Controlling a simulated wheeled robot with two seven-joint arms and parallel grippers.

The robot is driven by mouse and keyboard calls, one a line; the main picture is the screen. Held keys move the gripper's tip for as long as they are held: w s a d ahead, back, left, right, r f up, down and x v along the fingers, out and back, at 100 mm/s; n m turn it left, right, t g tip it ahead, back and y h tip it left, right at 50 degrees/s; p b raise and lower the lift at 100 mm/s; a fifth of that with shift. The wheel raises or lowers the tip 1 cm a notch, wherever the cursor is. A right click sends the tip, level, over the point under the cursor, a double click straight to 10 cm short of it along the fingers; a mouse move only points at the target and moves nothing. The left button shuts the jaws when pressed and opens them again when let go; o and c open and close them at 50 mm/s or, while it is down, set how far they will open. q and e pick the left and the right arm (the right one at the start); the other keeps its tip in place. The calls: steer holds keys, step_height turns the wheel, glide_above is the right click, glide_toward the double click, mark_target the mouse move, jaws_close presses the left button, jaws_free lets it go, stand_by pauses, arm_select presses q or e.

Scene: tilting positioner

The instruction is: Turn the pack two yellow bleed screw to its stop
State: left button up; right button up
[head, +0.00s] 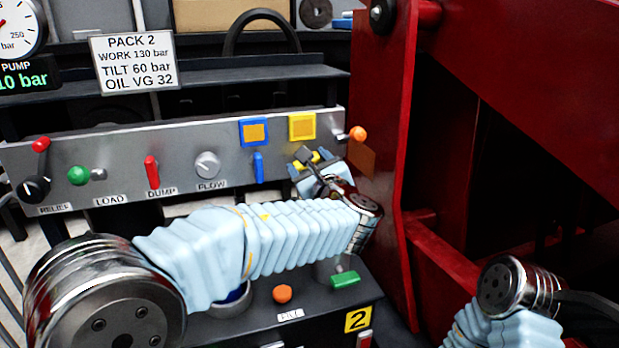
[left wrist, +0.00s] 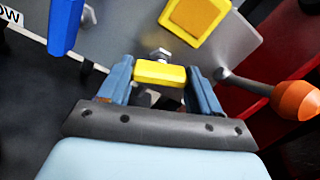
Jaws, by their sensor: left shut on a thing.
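The yellow bleed screw (left wrist: 160,73) has a yellow bar-shaped handle on a metal stem, on the grey panel (head: 110,160) below a yellow square plate (head: 302,126). My left gripper (left wrist: 160,82) has its two blue fingers on either side of the yellow handle and is shut on it. In the head view the left gripper (head: 307,168) reaches the panel's right end, and its wrist hides part of the screw. My right arm shows at the lower right of the head view, but its gripper is out of the frame.
A blue lever (head: 258,167) hangs left of the screw, and an orange-knobbed lever (head: 357,133) sticks out to its right. Red steelwork (head: 385,180) stands close on the right. Below are an orange knob (head: 282,293) and a green handle (head: 345,279).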

arm_select(q)
steer(key=n+b, duration=0.3)
steer(key=n, duration=1)
steer(key=shift+f, duration=0.1)
steer(key=shift+n, duration=0.4)
steer(key=o, duration=1.1)
steer(key=shift+c, duration=0.2)
steer(key=v, duration=1.4)
steer(key=shift+w, duration=0.1)
